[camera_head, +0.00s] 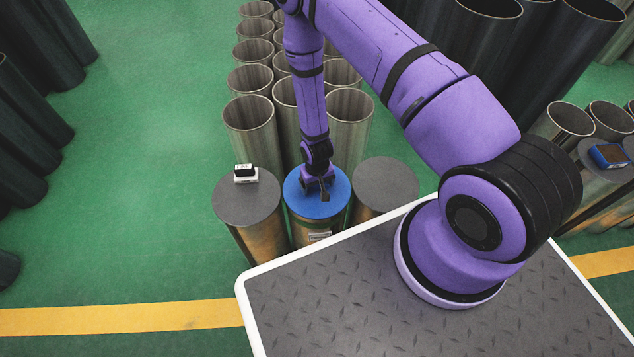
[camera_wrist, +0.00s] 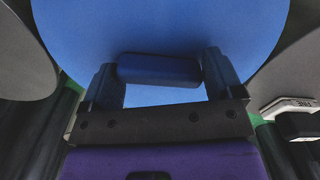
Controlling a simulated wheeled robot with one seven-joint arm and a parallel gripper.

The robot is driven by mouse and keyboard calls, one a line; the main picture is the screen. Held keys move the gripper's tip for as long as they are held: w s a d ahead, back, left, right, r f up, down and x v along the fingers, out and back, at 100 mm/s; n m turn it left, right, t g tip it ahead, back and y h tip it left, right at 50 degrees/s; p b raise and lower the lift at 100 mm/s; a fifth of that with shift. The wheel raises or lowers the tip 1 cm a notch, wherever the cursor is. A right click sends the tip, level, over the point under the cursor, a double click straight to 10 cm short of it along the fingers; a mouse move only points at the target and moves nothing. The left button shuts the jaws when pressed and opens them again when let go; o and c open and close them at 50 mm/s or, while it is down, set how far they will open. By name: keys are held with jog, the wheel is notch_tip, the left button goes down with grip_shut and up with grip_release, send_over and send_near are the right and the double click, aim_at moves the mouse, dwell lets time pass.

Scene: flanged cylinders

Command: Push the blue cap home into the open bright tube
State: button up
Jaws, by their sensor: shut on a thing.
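The blue cap (camera_head: 302,208) is a round disc at the top of the middle tube (camera_head: 303,230) in the front row, in the head view. In the wrist view the blue cap (camera_wrist: 160,25) fills the upper middle, with a raised blue grip bar (camera_wrist: 158,69) on it. My gripper (camera_head: 320,184) comes down over the cap from above. In the wrist view my gripper (camera_wrist: 164,78) has one finger at each end of the bar and is shut on it. The tube's mouth is hidden under the cap, and I cannot tell how deep the cap sits.
Grey-topped cylinders stand close on the left (camera_head: 247,205) and right (camera_head: 385,187). A small black and white device (camera_head: 245,174) lies on the left one. Several open metal tubes (camera_head: 250,115) stand behind. Green floor is free at left.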

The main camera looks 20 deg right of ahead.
jog(key=shift+f, duration=0.1)
jog(key=o, duration=0.8)
notch_tip(320, 180, up, 11)
jog(key=shift+f, duration=0.1)
dwell(0.4)
